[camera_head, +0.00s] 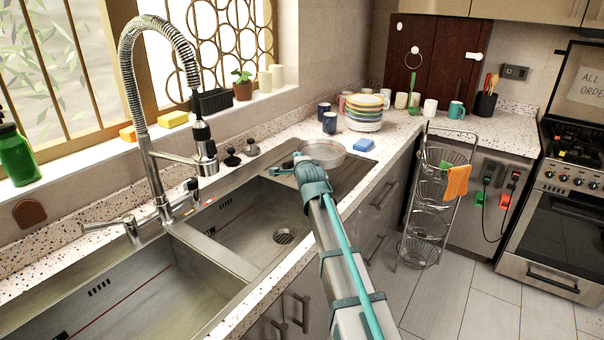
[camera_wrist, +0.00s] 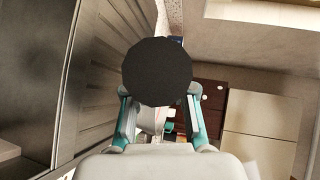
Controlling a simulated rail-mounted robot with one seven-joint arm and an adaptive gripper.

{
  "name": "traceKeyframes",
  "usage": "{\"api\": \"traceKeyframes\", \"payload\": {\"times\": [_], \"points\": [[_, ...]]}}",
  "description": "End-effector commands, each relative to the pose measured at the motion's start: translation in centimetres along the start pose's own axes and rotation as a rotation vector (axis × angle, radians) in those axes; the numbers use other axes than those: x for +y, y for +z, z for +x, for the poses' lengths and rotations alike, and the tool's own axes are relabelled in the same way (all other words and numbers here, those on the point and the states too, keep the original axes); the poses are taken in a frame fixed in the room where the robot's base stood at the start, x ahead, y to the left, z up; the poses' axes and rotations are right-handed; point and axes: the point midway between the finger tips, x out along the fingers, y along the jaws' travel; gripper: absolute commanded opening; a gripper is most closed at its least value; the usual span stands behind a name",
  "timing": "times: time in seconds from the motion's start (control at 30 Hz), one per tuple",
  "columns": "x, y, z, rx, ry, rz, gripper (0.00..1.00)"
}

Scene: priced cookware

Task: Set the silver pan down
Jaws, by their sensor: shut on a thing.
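The silver pan (camera_head: 323,153) is in the head view, over the far end of the sink unit near the ribbed drainboard. My gripper (camera_head: 298,163), with teal fingers, is at the near left side of the pan and shut on it. The wrist partly hides the pan's near side. I cannot tell whether the pan touches the drainboard. In the wrist view my gripper (camera_wrist: 156,92) has a finger on each side of a dark round shape. That shape hides what is between the fingertips, and I cannot tell which part of the pan it is.
The drainboard (camera_head: 352,174) lies beside the pan. Black knobs (camera_head: 232,157) and the tall tap (camera_head: 150,100) are to the left. The sink basin (camera_head: 255,215) is nearer.

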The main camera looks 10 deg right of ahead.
Motion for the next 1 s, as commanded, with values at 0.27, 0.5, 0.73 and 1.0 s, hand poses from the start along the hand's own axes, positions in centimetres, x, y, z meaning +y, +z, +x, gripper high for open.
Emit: {"api": "traceKeyframes", "payload": {"times": [0.27, 0.5, 0.73, 1.0], "points": [[2.3, -1.1, 2.9, 0.001, -0.005, -0.002, 0.00], [3.2, -1.5, 4.0, 0.001, -0.003, -0.002, 0.00], [5.9, -1.4, 4.6, 0.000, -0.004, -0.002, 0.00], [6.3, -1.4, 4.7, 0.000, -0.005, -0.002, 0.00]]}}
